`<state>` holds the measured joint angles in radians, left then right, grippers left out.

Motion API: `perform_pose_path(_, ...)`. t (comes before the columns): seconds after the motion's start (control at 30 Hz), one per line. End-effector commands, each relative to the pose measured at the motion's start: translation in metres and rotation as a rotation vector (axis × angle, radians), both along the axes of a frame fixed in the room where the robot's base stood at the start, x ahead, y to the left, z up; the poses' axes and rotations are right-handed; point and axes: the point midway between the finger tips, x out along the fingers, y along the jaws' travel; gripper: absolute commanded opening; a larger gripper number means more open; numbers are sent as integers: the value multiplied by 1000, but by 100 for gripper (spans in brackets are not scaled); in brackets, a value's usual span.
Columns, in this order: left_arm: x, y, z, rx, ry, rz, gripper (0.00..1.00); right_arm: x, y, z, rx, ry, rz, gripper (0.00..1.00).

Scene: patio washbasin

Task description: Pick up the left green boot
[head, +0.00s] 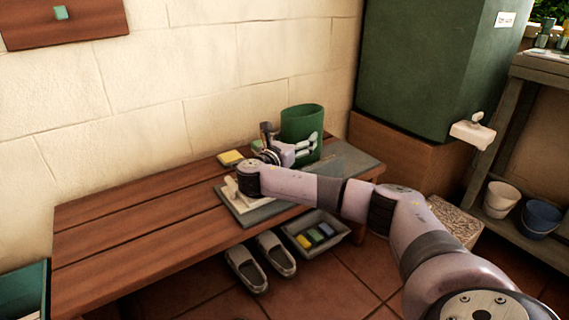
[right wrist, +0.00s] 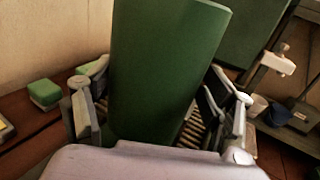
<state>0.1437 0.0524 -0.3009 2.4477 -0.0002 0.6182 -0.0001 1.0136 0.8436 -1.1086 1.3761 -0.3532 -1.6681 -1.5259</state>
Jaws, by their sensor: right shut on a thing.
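A tall green boot (head: 302,122) with an open round top stands upright at the right end of the wooden bench, above a grey mat. My right gripper (head: 303,148) reaches it from the front left and is shut on its lower shaft. In the right wrist view the green boot (right wrist: 165,65) fills the middle, with a finger on each side. Its lower end is hidden by the gripper, so I cannot tell whether it touches the mat. Only one green boot shows clearly. My left gripper is out of view.
On the wooden bench (head: 130,235) lie a yellow-topped sponge (head: 230,158) and a grey mat (head: 345,160). Below are grey shoes (head: 260,263) and a tray (head: 335,238) of small blocks. A large green tank (head: 420,70) stands behind right. The bench's left part is clear.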

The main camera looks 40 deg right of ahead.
Motion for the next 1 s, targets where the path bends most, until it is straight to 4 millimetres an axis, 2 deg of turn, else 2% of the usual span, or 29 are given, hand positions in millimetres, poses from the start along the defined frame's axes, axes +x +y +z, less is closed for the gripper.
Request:
perform_pose_path(0.07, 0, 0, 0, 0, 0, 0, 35, -1, -1, -1, -1, 2, -5, 47)
perform_pose_path(0.53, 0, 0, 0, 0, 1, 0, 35, -2, -2, -1, -1, 4, -6, 16)
perform_pose_path(0.83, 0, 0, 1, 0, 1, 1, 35, -1, -2, 2, -2, 0, -6, 15)
perform_pose_path(1.0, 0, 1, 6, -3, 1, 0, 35, -1, -2, 15, -1, -3, -5, 15)
